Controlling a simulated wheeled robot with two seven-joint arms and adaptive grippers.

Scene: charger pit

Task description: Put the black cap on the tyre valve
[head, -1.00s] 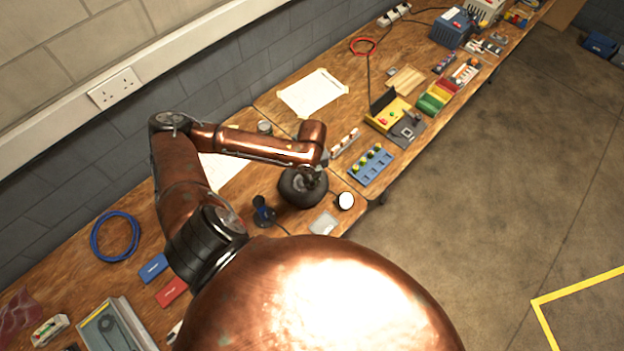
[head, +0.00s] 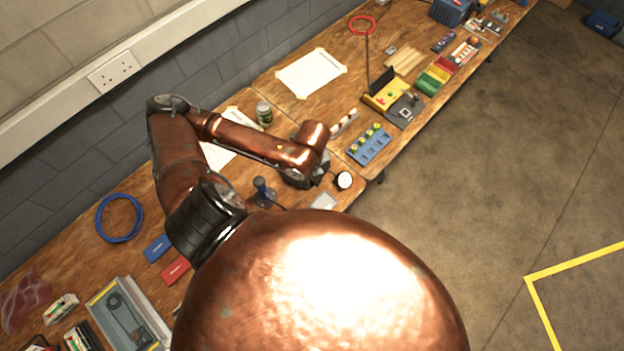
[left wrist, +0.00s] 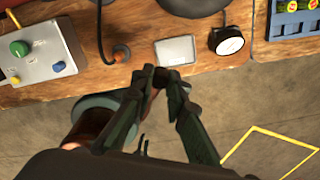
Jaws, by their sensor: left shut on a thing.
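My left gripper (head: 321,172) hangs over the bench by the black tyre, partly hidden by its own arm. In the left wrist view its dark fingers (left wrist: 161,80) are closed together at the tips on something small. I take this to be the black cap, but it hardly shows against the fingers. The tyre's dark edge (left wrist: 196,5) is at the top of the left wrist view, apart from the fingertips. In the head view my arm covers most of the tyre. I cannot make out the valve. My right gripper is in neither view.
A shallow grey tray (left wrist: 175,51) lies near the bench's front edge, beside a round gauge (head: 344,180). A blue rack (head: 369,145) is to the right. Open floor lies beyond the edge.

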